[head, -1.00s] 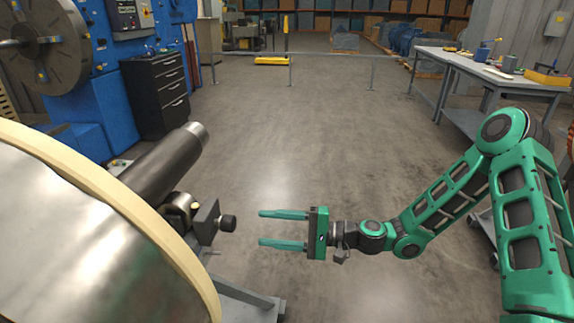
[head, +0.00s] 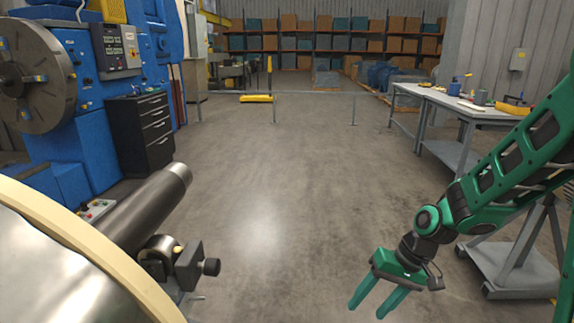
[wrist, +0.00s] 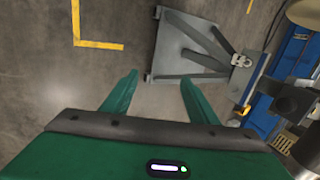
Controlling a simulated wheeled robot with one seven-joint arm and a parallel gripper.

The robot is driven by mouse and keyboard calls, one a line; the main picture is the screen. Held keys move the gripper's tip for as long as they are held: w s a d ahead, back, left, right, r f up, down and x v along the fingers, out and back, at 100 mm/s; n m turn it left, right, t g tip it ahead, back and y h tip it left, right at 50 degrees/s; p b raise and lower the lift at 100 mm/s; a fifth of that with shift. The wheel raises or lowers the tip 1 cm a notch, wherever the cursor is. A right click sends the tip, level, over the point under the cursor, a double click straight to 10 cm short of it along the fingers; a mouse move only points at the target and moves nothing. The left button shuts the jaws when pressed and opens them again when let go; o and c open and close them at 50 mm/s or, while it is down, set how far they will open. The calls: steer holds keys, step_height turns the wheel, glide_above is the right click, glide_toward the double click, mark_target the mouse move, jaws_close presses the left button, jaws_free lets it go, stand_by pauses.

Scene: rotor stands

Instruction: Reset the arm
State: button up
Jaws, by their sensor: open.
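My green gripper (head: 372,302) is at the lower right of the head view, with its two fingers apart and pointing down toward the floor. Nothing is between the fingers. In the wrist view my gripper (wrist: 158,92) shows both fingers spread over bare floor and the edge of a grey stand base (wrist: 185,55). The green arm comes in from the right edge of the head view.
A large rotor (head: 60,270) with a pale rim and dark shaft (head: 150,205) fills the lower left. A workbench (head: 455,100) stands at right, above a grey stand (head: 510,265). A black drawer cabinet (head: 143,130) and blue machine stand left. The middle floor is clear.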

steer(key=s+d+r+m+h, duration=0.1)
steer(key=s+d+r+h, duration=0.1)
steer(key=s+d+r, duration=0.35)
steer(key=s+d+r+m+h, duration=0.1)
steer(key=s+d+r+h, duration=0.1)
steer(key=d, duration=0.7)
steer(key=s+d+r+m, duration=0.2)
steer(key=s+d+r, duration=0.1)
steer(key=s, duration=0.3)
steer(key=s+d+r+m, duration=0.2)
steer(key=s+d+r, duration=0.1)
steer(key=s, duration=0.4)
steer(key=shift+h, duration=0.3)
steer(key=shift+d, duration=0.1)
